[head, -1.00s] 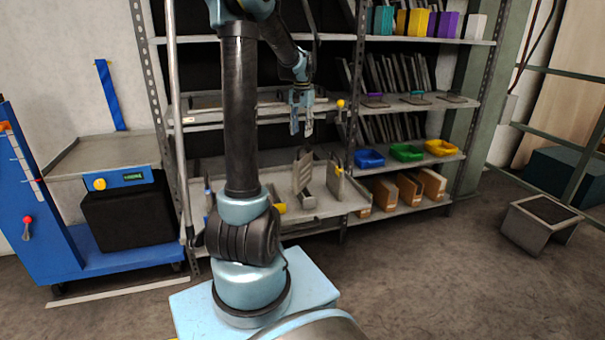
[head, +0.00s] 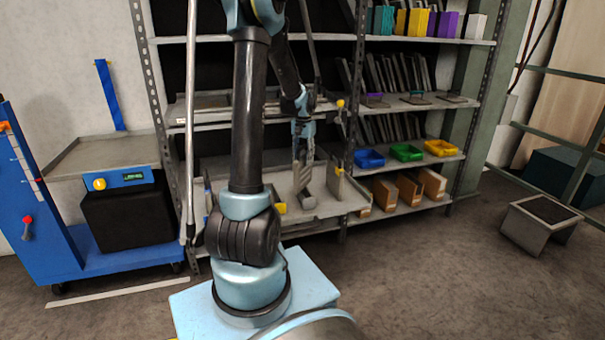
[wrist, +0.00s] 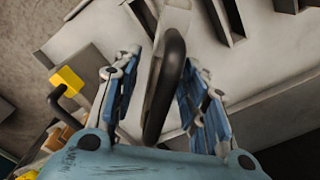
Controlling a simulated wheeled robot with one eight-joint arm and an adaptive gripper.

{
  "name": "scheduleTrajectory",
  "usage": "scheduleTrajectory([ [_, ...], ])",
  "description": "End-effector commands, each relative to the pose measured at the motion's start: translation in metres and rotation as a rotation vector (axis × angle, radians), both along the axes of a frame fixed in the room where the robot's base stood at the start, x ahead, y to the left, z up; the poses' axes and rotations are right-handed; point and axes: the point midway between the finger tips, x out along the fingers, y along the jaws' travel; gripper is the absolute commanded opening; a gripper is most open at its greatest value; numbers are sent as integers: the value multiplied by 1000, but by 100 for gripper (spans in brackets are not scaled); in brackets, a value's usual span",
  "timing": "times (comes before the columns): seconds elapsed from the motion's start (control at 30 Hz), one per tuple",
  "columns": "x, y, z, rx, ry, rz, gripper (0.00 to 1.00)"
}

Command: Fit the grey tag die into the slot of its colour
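My gripper (head: 303,145) is low in front of the shelving, over an upright grey plate (head: 301,175) that stands on a lower tray. In the wrist view my gripper (wrist: 163,95) is open. Its two blue fingers stand either side of a black loop handle (wrist: 172,65), with a gap on each side. The handle rises from a pale grey piece below; I cannot tell for certain that this is the grey tag die. Small holders with purple (head: 375,95) and teal (head: 415,94) marks lie on the middle right shelf; no grey slot can be made out.
The lower tray (head: 335,208) also carries an upright plate with a yellow knob (head: 337,171), close right of my gripper. That knob shows left of the fingers in the wrist view (wrist: 67,82). Blue, green and yellow bins (head: 440,147) stand further right. A shelf edge is above my gripper.

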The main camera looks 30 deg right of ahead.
Motion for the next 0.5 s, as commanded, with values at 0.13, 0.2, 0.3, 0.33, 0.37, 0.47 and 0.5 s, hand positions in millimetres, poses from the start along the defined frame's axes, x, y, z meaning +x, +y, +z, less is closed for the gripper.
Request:
scheduleTrajectory([
  [0.13, 0, 0, -7, 0, 0, 0, 40],
  [0.2, 0, 0, -7, 0, 0, 0, 40],
  [0.3, 0, 0, -7, 0, 0, 0, 40],
  [0.33, 0, 0, -7, 0, 0, 0, 38],
  [0.37, 0, 0, -7, 0, 0, 0, 31],
  [0.47, 0, 0, -7, 0, 0, 0, 8],
  [0.5, 0, 0, -7, 0, 0, 0, 0],
])
